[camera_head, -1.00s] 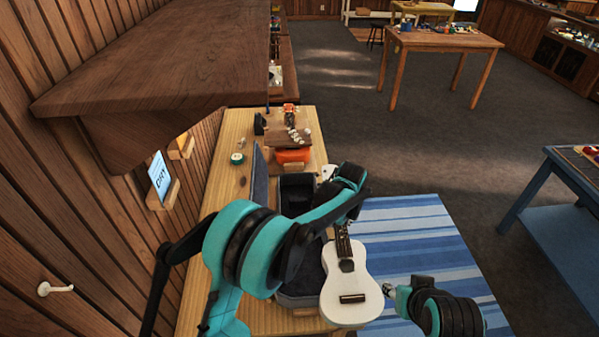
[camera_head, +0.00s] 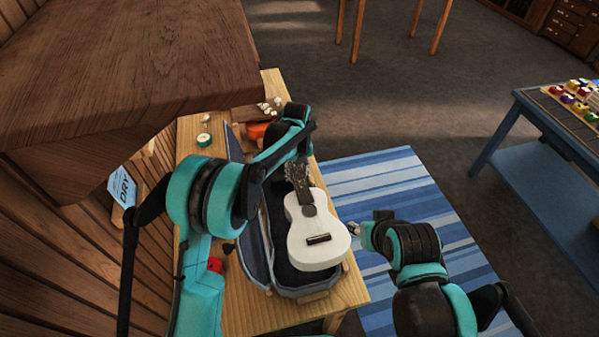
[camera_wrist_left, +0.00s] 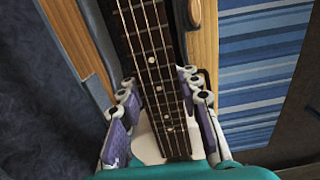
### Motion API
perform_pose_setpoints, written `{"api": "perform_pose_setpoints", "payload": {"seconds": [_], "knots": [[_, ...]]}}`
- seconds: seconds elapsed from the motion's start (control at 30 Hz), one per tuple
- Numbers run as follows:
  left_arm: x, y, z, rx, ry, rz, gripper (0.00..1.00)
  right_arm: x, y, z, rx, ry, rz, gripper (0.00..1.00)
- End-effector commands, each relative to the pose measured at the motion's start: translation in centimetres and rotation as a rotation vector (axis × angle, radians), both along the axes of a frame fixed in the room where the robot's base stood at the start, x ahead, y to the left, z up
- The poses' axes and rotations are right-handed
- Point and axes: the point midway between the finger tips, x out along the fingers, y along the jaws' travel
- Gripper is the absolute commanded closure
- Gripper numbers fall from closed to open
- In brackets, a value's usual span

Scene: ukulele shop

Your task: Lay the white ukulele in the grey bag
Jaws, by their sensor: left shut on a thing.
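The white ukulele (camera_head: 318,238) is face up above the open grey bag (camera_head: 258,258), its body toward the front. It covers much of the bag's dark inside, and its lower right side reaches past the bag's right edge. I cannot tell whether it touches the bag. My left gripper (camera_wrist_left: 160,112) is shut on the ukulele's neck, with fingers on both sides of the fretboard; in the head view my own arm hides the grip. My right gripper (camera_head: 357,230) is beside the ukulele's right side, apparently apart from it; its jaws are too small to read.
The bag lies on a wooden bench (camera_head: 348,292). A thick brown shelf (camera_head: 130,70) overhangs at the left. An orange object (camera_head: 257,130) and a tape roll (camera_head: 204,139) are at the back. A striped blue rug (camera_head: 385,180) and a blue table (camera_head: 540,180) are to the right.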

Motion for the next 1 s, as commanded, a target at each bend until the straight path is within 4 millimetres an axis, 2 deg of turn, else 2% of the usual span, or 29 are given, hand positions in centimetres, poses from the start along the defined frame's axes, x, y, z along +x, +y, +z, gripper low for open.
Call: {"api": "perform_pose_setpoints", "payload": {"seconds": [0.2, 0.5, 1.0], "knots": [[-0.3, 1.5, -2.0, 0.0, 0.0, 0.001, 1.0, 0.0, 0.0, -1.2, 0.0, 0.0, 0.0, 0.6], [-0.6, 3.0, -3.7, 0.0, 0.0, 0.0, 1.0, 0.0, 0.0, -2.1, 0.0, 0.0, 0.0, 0.6], [-0.7, 3.4, -4.2, 0.0, 0.0, 0.0, 1.0, 0.0, 0.0, -2.3, 0.0, 0.0, 0.0, 0.6]]}}
